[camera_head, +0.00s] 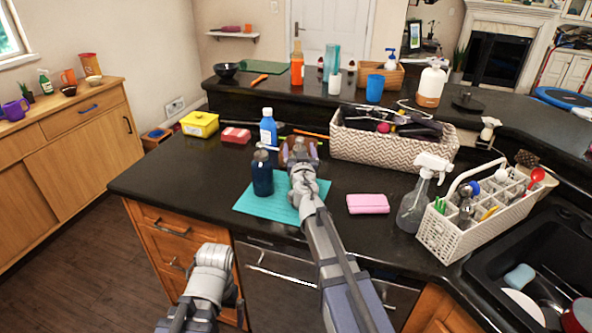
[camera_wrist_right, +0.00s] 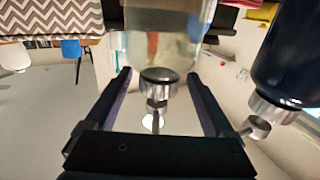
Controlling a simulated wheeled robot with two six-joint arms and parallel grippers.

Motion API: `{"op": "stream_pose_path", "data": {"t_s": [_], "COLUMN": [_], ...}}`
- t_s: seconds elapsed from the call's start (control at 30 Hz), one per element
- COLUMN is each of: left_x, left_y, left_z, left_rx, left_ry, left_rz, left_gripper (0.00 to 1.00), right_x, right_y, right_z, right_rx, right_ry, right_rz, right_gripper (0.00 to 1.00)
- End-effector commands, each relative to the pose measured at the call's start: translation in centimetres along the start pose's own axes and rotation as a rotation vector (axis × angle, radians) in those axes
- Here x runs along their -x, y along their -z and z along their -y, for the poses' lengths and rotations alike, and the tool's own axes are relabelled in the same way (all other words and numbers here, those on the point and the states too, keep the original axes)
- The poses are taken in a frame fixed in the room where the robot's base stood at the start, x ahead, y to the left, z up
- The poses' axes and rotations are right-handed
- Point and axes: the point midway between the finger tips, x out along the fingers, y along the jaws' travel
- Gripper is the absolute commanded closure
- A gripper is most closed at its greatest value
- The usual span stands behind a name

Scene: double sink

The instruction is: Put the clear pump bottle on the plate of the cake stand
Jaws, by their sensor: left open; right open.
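The clear pump bottle (camera_wrist_right: 165,45) has a silver pump collar and pale liquid. In the right wrist view it stands between the spread fingers of my right gripper (camera_wrist_right: 160,88), with a gap on each side. In the head view my right gripper (camera_head: 298,150) is over the counter by the teal mat and mostly hides the bottle. My left gripper (camera_head: 215,258) is low in front of the counter, empty, its fingers hard to make out. A dark stand with a round plate (camera_head: 468,101), apparently the cake stand, is on the raised back ledge at right.
A dark blue bottle (camera_head: 262,176) with a silver top stands close left of my right gripper; it also shows in the wrist view (camera_wrist_right: 285,60).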

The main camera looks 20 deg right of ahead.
Motion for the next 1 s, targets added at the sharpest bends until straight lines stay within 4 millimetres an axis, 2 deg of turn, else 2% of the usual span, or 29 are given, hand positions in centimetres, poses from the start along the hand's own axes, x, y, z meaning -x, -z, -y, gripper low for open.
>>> {"op": "stream_pose_path", "data": {"t_s": [0.07, 0.8, 1.0], "left_x": [0.00, 0.00, 0.00], "left_y": [0.00, 0.00, 0.00], "left_z": [0.00, 0.00, 0.00], "left_rx": [0.000, 0.000, 0.000], "left_ry": [0.000, 0.000, 0.000], "left_rz": [0.000, 0.000, 0.000], "left_gripper": [0.00, 0.00, 0.00], "right_x": [0.04, 0.05, 0.05], "right_y": [0.00, 0.00, 0.00], "right_z": [-0.02, -0.01, -0.01], "right_rx": [0.000, 0.000, 0.000], "right_ry": [0.000, 0.000, 0.000], "right_rz": [0.000, 0.000, 0.000], "right_gripper": [0.15, 0.98, 1.00]}}
